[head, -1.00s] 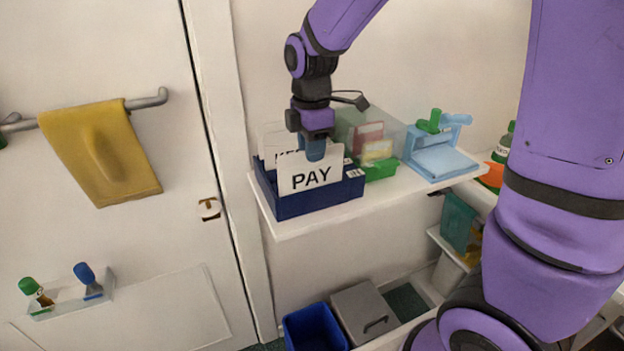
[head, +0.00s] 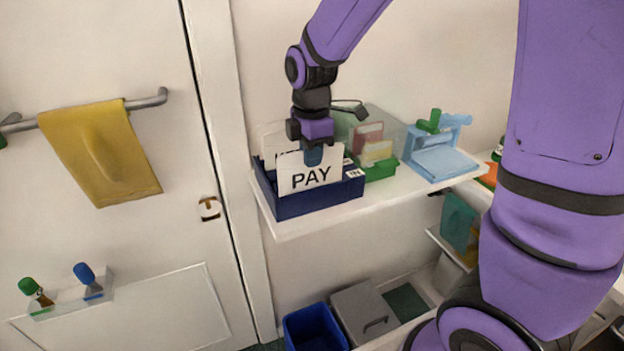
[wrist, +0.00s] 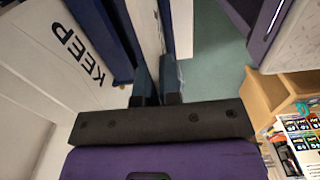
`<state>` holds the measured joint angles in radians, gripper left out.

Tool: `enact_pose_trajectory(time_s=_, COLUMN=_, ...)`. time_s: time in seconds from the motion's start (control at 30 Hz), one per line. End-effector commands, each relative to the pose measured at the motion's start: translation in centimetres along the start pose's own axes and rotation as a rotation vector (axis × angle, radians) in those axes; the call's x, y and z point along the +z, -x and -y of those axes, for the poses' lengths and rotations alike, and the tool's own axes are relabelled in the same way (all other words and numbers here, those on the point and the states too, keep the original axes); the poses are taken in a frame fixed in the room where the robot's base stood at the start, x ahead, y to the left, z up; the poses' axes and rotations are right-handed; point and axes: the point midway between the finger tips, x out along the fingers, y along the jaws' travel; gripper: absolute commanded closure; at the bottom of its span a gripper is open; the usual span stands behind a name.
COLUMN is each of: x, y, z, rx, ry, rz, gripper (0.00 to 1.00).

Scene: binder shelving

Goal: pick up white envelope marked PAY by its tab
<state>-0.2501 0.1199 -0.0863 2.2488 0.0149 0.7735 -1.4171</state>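The white envelope marked PAY (head: 310,179) stands upright at the front of a dark blue box (head: 317,198) on the shelf. My gripper (head: 313,157) points down at the envelope's top edge, and its blue fingers overlap that edge in the head view. In the wrist view, my two fingers (wrist: 158,88) stand a narrow gap apart, with the envelope nearly edge-on beyond them. They look open around the tab area, but the tab itself is hidden. A white envelope marked KEEP (wrist: 82,50) shows at left in the wrist view and stands behind PAY.
A green holder (head: 381,168) with cards stands right of the box. A light blue device (head: 440,162) with a green handle is farther right. The wall is close behind the shelf (head: 285,228). A blue bin (head: 315,329) is below.

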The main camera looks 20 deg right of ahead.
Motion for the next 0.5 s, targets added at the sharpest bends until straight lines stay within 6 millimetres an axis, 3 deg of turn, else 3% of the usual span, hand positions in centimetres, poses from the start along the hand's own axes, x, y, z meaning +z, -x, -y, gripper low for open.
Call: enact_pose_trajectory(time_s=0.5, x=0.0, y=2.7, z=0.0, rx=0.002, ry=0.000, rz=0.000, gripper=1.00)
